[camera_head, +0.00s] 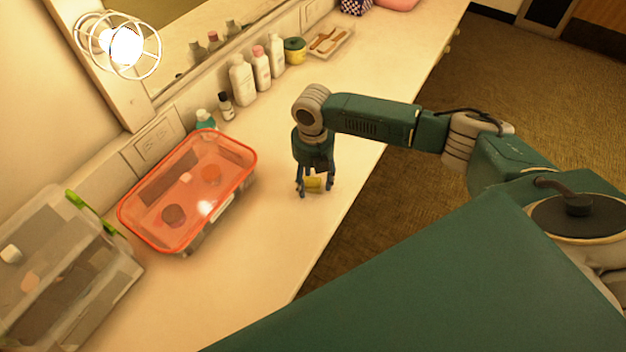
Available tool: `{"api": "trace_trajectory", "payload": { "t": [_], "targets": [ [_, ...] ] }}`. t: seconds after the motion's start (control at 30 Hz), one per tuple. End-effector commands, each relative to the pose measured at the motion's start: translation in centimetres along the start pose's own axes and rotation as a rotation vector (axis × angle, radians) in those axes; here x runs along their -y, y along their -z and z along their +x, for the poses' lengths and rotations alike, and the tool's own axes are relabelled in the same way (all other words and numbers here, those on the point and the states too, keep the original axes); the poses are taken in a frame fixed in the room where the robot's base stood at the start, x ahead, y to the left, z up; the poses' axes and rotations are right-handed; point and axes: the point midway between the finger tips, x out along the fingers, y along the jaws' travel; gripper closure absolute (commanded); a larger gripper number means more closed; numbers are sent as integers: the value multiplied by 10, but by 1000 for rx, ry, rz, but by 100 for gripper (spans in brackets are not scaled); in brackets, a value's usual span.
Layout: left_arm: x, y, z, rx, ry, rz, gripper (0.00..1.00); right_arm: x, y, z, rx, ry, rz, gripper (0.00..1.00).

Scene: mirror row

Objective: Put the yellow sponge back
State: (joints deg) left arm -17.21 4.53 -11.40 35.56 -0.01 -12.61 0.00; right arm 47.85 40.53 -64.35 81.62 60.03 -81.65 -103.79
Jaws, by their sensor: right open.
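The yellow sponge (313,185) is a small block low on the pale counter, between the fingers of my right gripper (315,190). The gripper points down with its fingers apart, one on either side of the sponge. The fingers and palm hide part of the sponge. I cannot tell whether either finger touches it. My left gripper is not in view.
A clear box with an orange lid (187,190) stands left of the gripper, and a clear box with green clips (62,262) is nearer. Bottles (242,82), a green-lidded yellow jar (295,51) and a brush tray (328,42) line the mirror. The counter (262,240) is bare around the gripper.

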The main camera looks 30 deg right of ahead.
Motion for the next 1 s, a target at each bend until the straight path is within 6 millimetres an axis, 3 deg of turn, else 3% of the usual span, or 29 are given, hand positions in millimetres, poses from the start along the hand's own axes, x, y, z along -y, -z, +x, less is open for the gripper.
{"api": "trace_trajectory", "payload": {
  "t": [0.17, 0.4, 0.6, 1.0],
  "targets": [
    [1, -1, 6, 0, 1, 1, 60, -1, -2, -24, 5, -4, -1, 45],
    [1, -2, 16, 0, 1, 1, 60, -1, -2, -76, 4, -4, 0, 45],
    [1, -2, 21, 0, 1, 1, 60, -1, -1, -109, 3, -3, 0, 45],
    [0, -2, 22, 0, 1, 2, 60, 0, 0, -121, 0, 0, 1, 45]
  ]
}}
